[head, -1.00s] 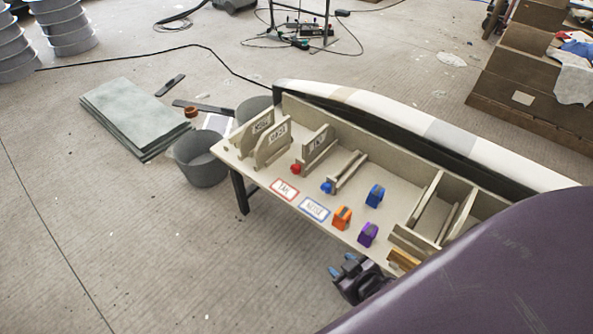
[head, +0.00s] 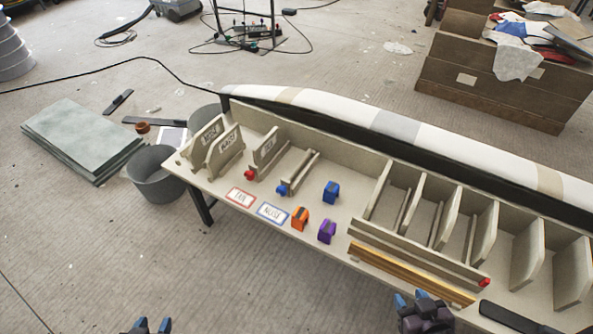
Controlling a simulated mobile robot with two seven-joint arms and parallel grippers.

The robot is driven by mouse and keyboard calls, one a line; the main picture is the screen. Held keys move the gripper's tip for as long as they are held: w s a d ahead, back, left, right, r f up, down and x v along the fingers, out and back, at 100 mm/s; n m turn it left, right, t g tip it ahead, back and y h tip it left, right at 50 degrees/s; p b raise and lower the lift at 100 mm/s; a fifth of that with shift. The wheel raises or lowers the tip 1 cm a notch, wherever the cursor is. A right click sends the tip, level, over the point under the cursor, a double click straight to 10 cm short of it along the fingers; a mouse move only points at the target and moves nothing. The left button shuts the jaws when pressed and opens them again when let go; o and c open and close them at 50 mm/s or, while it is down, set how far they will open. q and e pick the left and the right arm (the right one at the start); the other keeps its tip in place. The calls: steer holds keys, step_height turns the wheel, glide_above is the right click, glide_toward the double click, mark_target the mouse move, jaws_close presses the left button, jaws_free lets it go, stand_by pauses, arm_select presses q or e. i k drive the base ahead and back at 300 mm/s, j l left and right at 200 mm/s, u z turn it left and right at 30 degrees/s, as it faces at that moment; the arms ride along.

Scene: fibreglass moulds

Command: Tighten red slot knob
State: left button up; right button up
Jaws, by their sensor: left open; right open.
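A second small red knob (head: 485,283) is at the right end of the low rack on the table's right half. A blue knob (head: 281,190) fronts the neighbouring slot. My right gripper (head: 411,298) is open and empty at the table's front edge, left of the second red knob. My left gripper (head: 152,325) is open at the bottom edge, well in front of the table; only its fingertips show.
Orange (head: 299,218), purple (head: 327,231) and blue (head: 331,192) blocks stand mid-table near a red-framed card (head: 240,197) and a blue-framed card (head: 272,213). A dark flat object (head: 508,317) lies right of my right gripper. A grey bucket (head: 156,176) stands left of the table.

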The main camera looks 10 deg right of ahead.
mark_target(248, 175)
steer(key=j+z, duration=0.2)
steer(key=z, duration=0.15)
steer(key=i+j+z, duration=0.1)
steer(key=z, duration=0.25)
steer(key=j+z, duration=0.6)
steer(key=j, duration=0.15)
steer(key=k+j+z, duration=0.1)
steer(key=j+z, duration=0.2)
steer(key=k+j+z, duration=0.25)
steer(key=j, duration=0.2)
steer(key=j+z, duration=0.25)
steer(key=j, duration=0.15)
steer(key=k+j+z, duration=0.1)
steer(key=k+j, duration=0.2)
steer(key=j, duration=0.2)
steer(key=k+j+z, duration=0.1)
steer(key=k+j, duration=0.15)
steer(key=j, duration=0.3)
steer(key=k+j+z, duration=0.1)
steer(key=k+j, duration=0.35)
steer(key=j, duration=0.25)
steer(key=k+j, duration=0.1)
steer(key=j, duration=0.2)
steer(key=k+j, duration=0.1)
steer(key=j, duration=0.25)
steer(key=i+j, duration=0.2)
steer(key=j, duration=0.2)
